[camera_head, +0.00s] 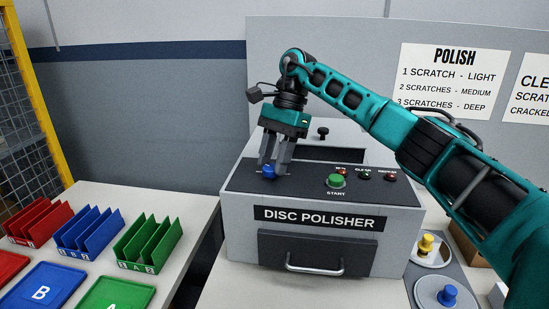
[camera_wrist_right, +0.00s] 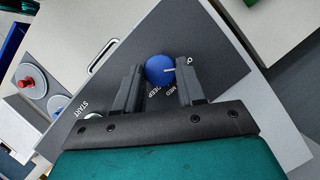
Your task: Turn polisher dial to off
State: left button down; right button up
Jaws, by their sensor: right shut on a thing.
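The grey disc polisher (camera_head: 238,214) stands on a light table. Its blue dial (camera_head: 268,171) is at the left of the sloping dark panel. My right gripper (camera_head: 272,168) comes down from above, shut on the blue dial. In the right wrist view the blue dial (camera_wrist_right: 158,70) sits between the two fingers. Its white mark points right, toward a label partly hidden by a finger. The labels MED and DEEP show beside the dial. My left gripper is not in view.
A green START button (camera_head: 336,181) and small indicator lights are on the panel. A drawer handle (camera_head: 315,269) is in front. Red, blue (camera_head: 88,232) and green racks with trays stand on the left table. Discs with yellow (camera_head: 426,243) and blue knobs lie at right.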

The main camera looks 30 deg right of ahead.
jog(key=shift+n, duration=0.5)
jog(key=o, duration=1.1)
jog(key=shift+c, duration=0.2)
jog(key=shift+w+r, duration=0.1)
jog(key=v, duration=0.7)
jog(key=shift+r, duration=0.2)
jog(key=shift+w, duration=0.15)
